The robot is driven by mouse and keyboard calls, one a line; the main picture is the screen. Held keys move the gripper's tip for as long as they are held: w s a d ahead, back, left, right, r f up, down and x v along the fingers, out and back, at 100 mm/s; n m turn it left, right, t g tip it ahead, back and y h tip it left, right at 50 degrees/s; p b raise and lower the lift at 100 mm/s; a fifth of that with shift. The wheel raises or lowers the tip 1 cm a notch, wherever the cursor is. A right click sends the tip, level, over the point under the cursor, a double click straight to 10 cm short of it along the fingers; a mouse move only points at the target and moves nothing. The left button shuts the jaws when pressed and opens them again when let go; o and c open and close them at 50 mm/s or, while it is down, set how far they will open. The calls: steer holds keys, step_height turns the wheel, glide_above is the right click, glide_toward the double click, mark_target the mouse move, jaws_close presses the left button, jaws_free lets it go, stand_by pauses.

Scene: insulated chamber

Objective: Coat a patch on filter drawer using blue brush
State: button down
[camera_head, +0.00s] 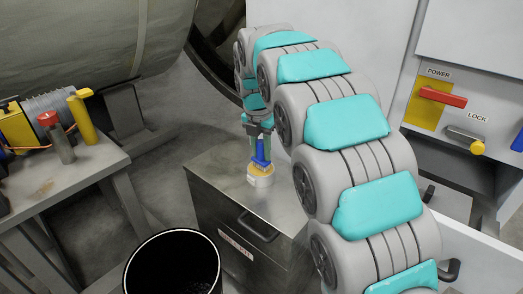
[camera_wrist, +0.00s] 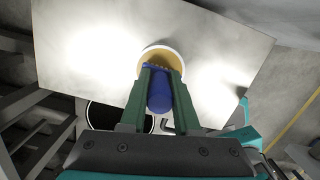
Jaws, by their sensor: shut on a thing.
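The blue brush (camera_head: 261,155) is held in my gripper (camera_head: 259,143), shut on its blue handle. In the wrist view the blue handle (camera_wrist: 160,97) sits between the green fingers of my gripper (camera_wrist: 161,72). The brush's lower end points into a small white-rimmed round pot (camera_head: 261,180) with yellow-orange inside; the bristles are hidden. The pot also shows in the wrist view (camera_wrist: 178,53). It stands on a metal cabinet whose front has a drawer (camera_head: 215,220) with a dark handle and a label too small to read.
A black open bin (camera_head: 135,258) stands in front of the cabinet. A workbench (camera_head: 88,165) with tools is at left. A wall panel (camera_head: 430,110) with a red POWER lever and a yellow-tipped LOCK lever is at right. The cabinet top (camera_head: 222,170) around the pot is clear.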

mark_target(261, 141)
steer(key=shift+s+f, duration=0.1)
steer(key=shift+f, duration=0.35)
stand_by(1.3)
steer(key=shift+r+p, duration=1.8)
steer(key=shift+r, duration=1.85)
